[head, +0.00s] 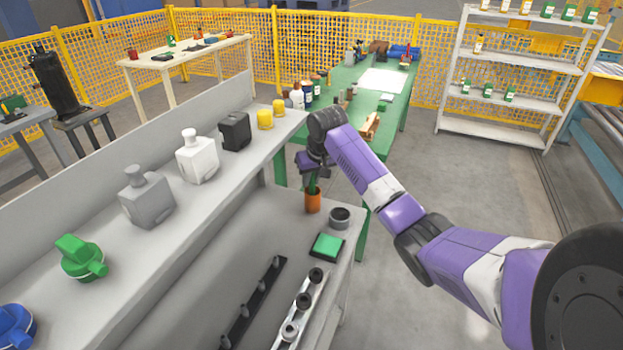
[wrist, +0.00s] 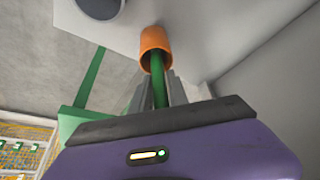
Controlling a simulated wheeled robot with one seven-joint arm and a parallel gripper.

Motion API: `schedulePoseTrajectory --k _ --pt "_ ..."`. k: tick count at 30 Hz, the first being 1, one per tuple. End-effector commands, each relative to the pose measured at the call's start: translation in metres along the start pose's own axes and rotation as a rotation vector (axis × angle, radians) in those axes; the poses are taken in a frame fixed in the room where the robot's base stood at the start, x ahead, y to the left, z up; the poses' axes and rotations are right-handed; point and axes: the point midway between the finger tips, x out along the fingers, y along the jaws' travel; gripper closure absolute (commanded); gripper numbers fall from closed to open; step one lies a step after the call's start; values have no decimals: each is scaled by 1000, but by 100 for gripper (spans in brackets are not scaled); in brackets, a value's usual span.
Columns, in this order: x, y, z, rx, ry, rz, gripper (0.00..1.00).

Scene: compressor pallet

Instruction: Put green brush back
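The green brush (head: 312,186) stands roughly upright with its lower end inside an orange cup (head: 313,203) on the grey workbench. My gripper (head: 312,174) is above the cup with its fingers on the brush. In the wrist view the green brush (wrist: 158,82) runs between the two grey fingers, which look closed against its sides, and into the mouth of the orange cup (wrist: 156,39). The end of the brush inside the cup is hidden, and its upper part is mostly hidden by my gripper.
A dark round container (head: 340,217) and a green-topped box (head: 327,245) stand near the cup. The raised grey shelf (head: 205,205) with pump parts runs along the left. A green table (head: 398,110) with bottles stands behind. Floor on the right is clear up to a white rack (head: 505,129).

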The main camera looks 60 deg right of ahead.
Motion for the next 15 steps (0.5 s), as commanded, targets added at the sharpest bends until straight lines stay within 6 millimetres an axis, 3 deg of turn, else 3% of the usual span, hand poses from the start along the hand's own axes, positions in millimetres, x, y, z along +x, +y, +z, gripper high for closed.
schedulePoseTrajectory --k 2,15 --pt "0 0 0 0 0 0 63" --pt "-9 0 -1 0 2 -1 63"
